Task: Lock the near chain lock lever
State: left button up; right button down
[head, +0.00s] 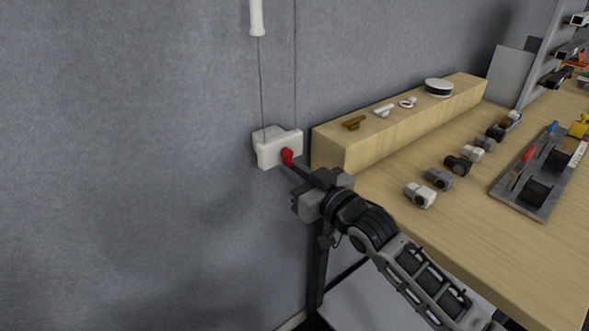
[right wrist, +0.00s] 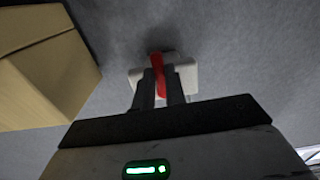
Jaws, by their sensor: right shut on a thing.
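The chain lock is a white box (head: 273,149) on the grey wall, left of the wooden shelf block, with two thin cords running up from it. Its red lever (head: 288,156) sticks out at the box's front right. My right gripper (head: 293,165) reaches in from the lower right and is shut on the red lever. In the right wrist view the red lever (right wrist: 158,75) shows between the two dark fingers (right wrist: 159,92), in front of the white box (right wrist: 186,77). The fingers hide part of the lever. My left gripper is not in view.
A white pull handle (head: 257,18) hangs on a cord above the lock. The wooden block (head: 400,125) stands close to the right, on the wooden table (head: 480,235) with several small fittings and a grey tray (head: 535,208). The wall left of the lock is clear.

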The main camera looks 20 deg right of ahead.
jog(key=c, duration=1.4)
grip_release()
jog(key=shift+c, duration=0.2)
jog(key=b+v, duration=0.1)
jog(key=v, duration=1.5)
jog(key=s+a+f+m+g+h, duration=0.1)
jog(key=s+a+f+g, duration=0.2)
jog(key=f, duration=0.7)
jog(key=s+a+f+m+g+h, duration=0.1)
jog(key=s+a+f, duration=0.4)
jog(key=f, duration=0.6)
jog(key=shift+s+g+h, duration=0.5)
jog(key=shift+s+g, duration=0.2)
jog(key=shift+g, duration=0.4)
